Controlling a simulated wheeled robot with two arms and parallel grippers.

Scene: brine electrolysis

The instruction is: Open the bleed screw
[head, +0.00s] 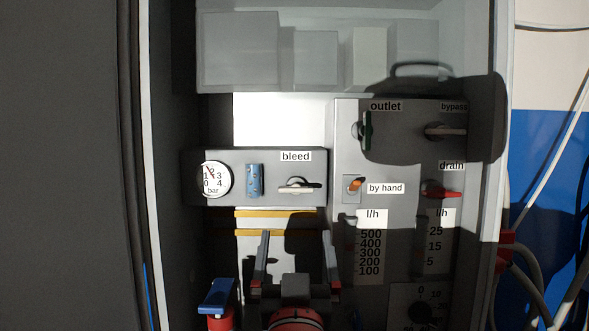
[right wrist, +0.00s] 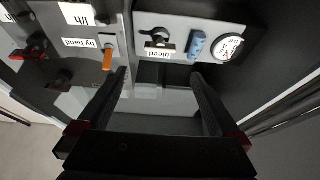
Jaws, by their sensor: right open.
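The bleed screw (head: 300,186) is a pale wing-shaped handle under the label "bleed" (head: 296,156), on a grey block. Its wings lie about level in the head view. In the right wrist view the bleed screw (right wrist: 157,37) shows upside down, dark, beside its label, beyond the fingertips. My right gripper (head: 295,236) is open and empty, below the block in the head view. In the right wrist view its two fingers (right wrist: 159,74) stand wide apart, and nothing is between them. My left gripper is not in view.
On the same block are a pressure gauge (head: 215,179) and a blue cylinder (head: 254,180). To the right are the orange "by hand" lever (head: 355,184), the green outlet handle (head: 367,130), the bypass handle (head: 446,131) and the red drain handle (head: 441,192). A blue-handled part (head: 217,295) stands lower left.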

